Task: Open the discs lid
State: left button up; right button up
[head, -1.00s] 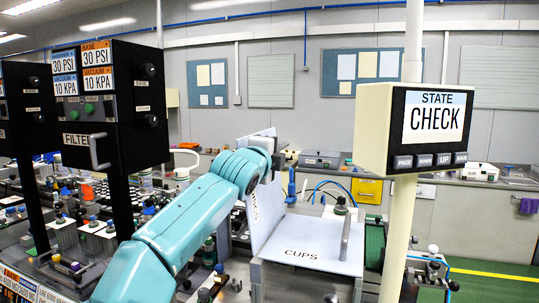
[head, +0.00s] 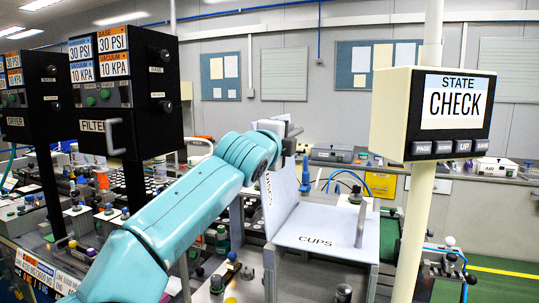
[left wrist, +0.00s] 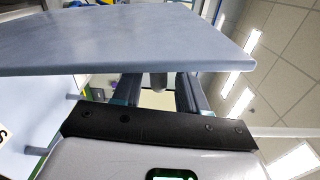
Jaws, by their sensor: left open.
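The discs lid (head: 284,196) stands raised, close to upright, at the left of the flat cups lid (head: 318,238). Its lettering is partly visible and its upper edge is partly hidden by my arm. My left gripper (head: 291,131) is at the top of the discs lid. In the left wrist view a grey panel (left wrist: 130,38), which looks like the lid, crosses the top. The left gripper (left wrist: 158,92) is open there, with a short grey bar, likely the handle (left wrist: 158,82), between its fingers. I cannot tell whether they touch it. My right gripper is not in view.
The cups lid is shut, with an upright handle (head: 361,224). The state display (head: 437,112) on its post stands to the right. Black filter boxes (head: 126,92) stand to the left. Benches with small parts line the back wall.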

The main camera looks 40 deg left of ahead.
pick_arm(q)
jog(key=b+v, duration=0.5)
jog(key=v, duration=0.8)
jog(key=shift+d, duration=0.15)
jog(key=shift+r, duration=0.15)
